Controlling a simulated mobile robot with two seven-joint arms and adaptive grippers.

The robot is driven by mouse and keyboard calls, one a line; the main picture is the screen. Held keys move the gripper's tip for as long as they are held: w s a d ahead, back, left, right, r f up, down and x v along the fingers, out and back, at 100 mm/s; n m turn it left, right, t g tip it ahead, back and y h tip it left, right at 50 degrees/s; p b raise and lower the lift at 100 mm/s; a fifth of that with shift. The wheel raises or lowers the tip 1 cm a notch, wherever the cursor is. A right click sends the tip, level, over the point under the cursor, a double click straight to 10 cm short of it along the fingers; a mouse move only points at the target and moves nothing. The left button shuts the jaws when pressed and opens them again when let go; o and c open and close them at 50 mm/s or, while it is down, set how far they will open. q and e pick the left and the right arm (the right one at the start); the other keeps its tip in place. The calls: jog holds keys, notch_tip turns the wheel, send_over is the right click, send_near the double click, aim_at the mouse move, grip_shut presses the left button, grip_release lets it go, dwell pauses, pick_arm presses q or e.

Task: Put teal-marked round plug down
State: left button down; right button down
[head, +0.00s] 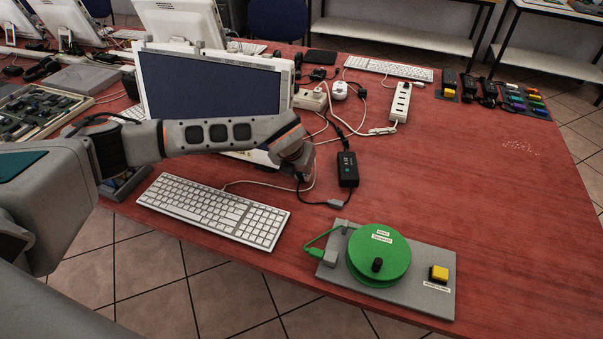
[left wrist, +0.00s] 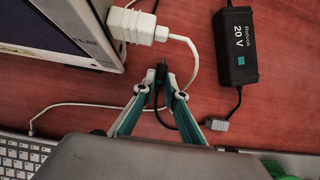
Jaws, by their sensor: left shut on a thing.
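My left gripper (left wrist: 160,92) is shut on a black plug (left wrist: 161,72) at the end of a thin black cable, between its two teal-lined fingers. The plug tip points toward the top of the left wrist view; I cannot make out a teal mark on it or whether it touches the table. The cable curves right to a grey connector (left wrist: 215,125), by a black 20 V adapter (left wrist: 236,48) with a teal square. In the head view my left gripper (head: 303,177) is low over the table beside the monitor; the plug is mostly hidden there.
A white charger (left wrist: 138,26) and white cable lie close to the gripper. The monitor (head: 215,88) stands to its left, and a keyboard (head: 213,209) lies in front. A green reel (head: 378,254) on a grey board is front right. Red tabletop (head: 470,190) is clear at right.

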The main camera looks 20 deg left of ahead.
pick_arm(q)
jog(key=shift+f, duration=0.15)
jog(key=c, duration=2.1)
grip_release()
jog(key=shift+r, duration=0.25)
jog(key=p+v, duration=0.1)
jog(key=v, duration=1.1)
jog(key=shift+f, duration=0.1)
